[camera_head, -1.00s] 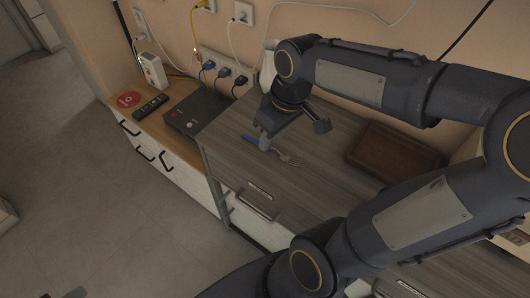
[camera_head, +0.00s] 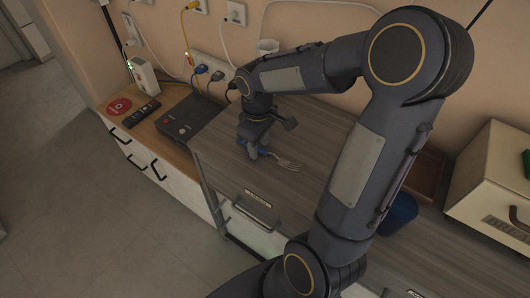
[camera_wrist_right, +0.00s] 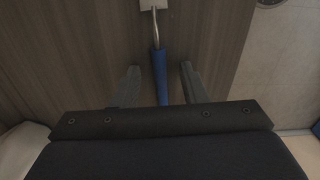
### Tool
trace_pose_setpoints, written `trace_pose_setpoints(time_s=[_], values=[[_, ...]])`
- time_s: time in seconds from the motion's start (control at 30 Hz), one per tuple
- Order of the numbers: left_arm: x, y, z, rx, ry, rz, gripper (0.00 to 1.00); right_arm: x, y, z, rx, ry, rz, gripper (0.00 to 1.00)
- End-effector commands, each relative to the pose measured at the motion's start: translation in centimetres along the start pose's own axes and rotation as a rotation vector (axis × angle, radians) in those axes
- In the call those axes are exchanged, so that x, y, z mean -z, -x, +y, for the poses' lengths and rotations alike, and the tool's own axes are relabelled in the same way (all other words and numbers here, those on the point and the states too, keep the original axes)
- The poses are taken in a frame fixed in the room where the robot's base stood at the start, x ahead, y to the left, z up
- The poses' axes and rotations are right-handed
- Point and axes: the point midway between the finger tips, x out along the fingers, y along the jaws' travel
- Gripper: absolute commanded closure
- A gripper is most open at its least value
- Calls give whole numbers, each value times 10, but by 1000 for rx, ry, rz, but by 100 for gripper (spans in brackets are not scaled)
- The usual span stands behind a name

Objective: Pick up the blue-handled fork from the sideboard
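The fork lies on the grey wood sideboard top (camera_head: 220,151), its silver tines (camera_head: 288,164) pointing right and toward the front edge. Its blue handle (camera_head: 263,152) is partly hidden by my right gripper (camera_head: 267,137), which is low over the handle end. In the right wrist view the blue handle (camera_wrist_right: 158,75) runs between the two spread fingers of my right gripper (camera_wrist_right: 160,82), with a gap on both sides. The metal neck (camera_wrist_right: 155,28) shows beyond it. My left gripper is out of view.
A dark box (camera_head: 188,118), a remote (camera_head: 141,113) and a red disc (camera_head: 119,106) are at the left. A brown tray (camera_head: 430,175), a blue container (camera_head: 399,213) and a cream box (camera_head: 495,180) stand right. Plugs and cables (camera_head: 202,70) hang on the wall behind.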

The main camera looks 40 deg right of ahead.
Motion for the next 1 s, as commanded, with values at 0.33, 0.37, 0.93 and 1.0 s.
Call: trace_pose_setpoints(time_s=[0.33,0.37,0.93,1.0], values=[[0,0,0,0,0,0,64,0,0,0,0,0,0,82],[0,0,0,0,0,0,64,0,0,0,0,0,0,86],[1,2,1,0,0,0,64,1,9,0,-2,0,2,100],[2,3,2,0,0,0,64,1,17,1,-3,0,3,100]])
